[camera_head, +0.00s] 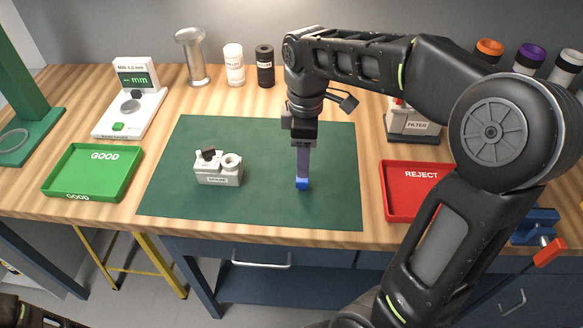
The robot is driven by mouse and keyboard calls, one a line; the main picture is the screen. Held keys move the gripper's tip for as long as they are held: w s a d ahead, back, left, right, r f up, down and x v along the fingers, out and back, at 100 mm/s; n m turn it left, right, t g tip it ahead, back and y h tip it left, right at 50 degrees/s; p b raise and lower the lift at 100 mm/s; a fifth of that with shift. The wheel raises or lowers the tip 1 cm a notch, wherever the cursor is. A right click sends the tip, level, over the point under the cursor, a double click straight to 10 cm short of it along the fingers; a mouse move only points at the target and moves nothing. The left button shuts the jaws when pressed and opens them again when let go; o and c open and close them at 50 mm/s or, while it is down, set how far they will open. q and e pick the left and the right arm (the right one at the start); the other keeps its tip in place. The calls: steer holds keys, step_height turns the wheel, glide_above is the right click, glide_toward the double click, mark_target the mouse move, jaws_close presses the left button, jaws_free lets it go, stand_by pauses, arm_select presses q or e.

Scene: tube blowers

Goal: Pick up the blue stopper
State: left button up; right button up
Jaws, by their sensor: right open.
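My right gripper (302,148) points straight down over the stopper and is open. Its fingertips are hard to make out, and I cannot tell whether they touch anything. My left gripper is not in view; only a dark part of my left arm shows at the bottom left corner.
A white labelled holder (218,170) stands on the mat to the left. A green GOOD tray (120,184) lies left, a red REJECT tray (395,200) right. The FILTER unit (413,132) stands behind the red tray. The mat between holder and stopper is clear.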

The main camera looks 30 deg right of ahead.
mark_target(302, 183)
steer(key=shift+s+r, duration=0.1)
steer(key=shift+s, duration=0.1)
steer(key=shift+w+f, duration=0.1)
steer(key=shift+f, duration=1.25)
steer(key=shift+f, duration=0.1)
steer(key=f+p, duration=0.1)
steer(key=f, duration=0.4)
steer(key=shift+w, duration=0.2)
steer(key=shift+c, duration=0.4)
jaws_close()
